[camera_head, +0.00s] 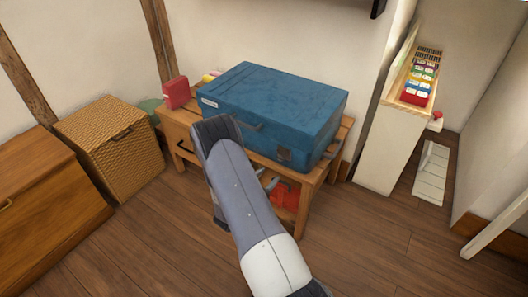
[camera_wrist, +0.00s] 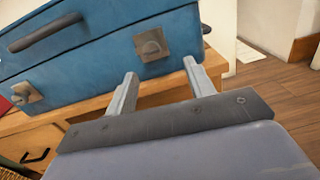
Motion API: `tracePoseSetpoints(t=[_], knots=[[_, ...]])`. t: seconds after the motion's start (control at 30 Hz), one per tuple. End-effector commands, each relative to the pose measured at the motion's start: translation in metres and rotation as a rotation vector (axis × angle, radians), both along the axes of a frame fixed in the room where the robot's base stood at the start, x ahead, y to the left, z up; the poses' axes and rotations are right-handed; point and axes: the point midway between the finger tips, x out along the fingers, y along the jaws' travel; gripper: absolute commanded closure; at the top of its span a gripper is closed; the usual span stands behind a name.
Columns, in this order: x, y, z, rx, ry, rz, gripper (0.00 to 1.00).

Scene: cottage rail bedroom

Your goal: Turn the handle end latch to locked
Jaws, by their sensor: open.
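A blue case (camera_head: 275,105) lies closed on a wooden bench (camera_head: 318,172). Its front carries a dark handle (camera_wrist: 45,32), which also shows in the head view (camera_head: 248,125). A square metal latch (camera_wrist: 153,45) sits on the front toward the right end; it shows small in the head view (camera_head: 284,155). Another metal latch (camera_wrist: 27,94) sits lower left in the wrist view. I cannot tell whether either latch is locked. My gripper (camera_wrist: 160,68) is open and empty, its fingertips just below and apart from the right latch. My arm hides part of the case's front in the head view.
A red box (camera_head: 176,92) stands on the bench left of the case. A red item (camera_head: 285,196) lies beneath the bench top. A wicker chest (camera_head: 110,145) is at left and a white shelf unit (camera_head: 388,150) at right. The floor (camera_head: 385,240) in front is clear.

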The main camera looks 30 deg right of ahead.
Motion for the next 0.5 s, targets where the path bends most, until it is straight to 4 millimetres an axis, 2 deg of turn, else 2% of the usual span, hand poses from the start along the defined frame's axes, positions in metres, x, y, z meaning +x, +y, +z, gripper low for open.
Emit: tracePoseSetpoints(t=[0.13,0.23,0.5], knots=[[0.006,0.001,-0.004,-0.022,0.012,0.038,0.49],[0.009,-0.007,-0.005,-0.023,0.011,0.038,0.49],[0.027,-0.053,-0.005,-0.023,0.009,0.035,0.49]])
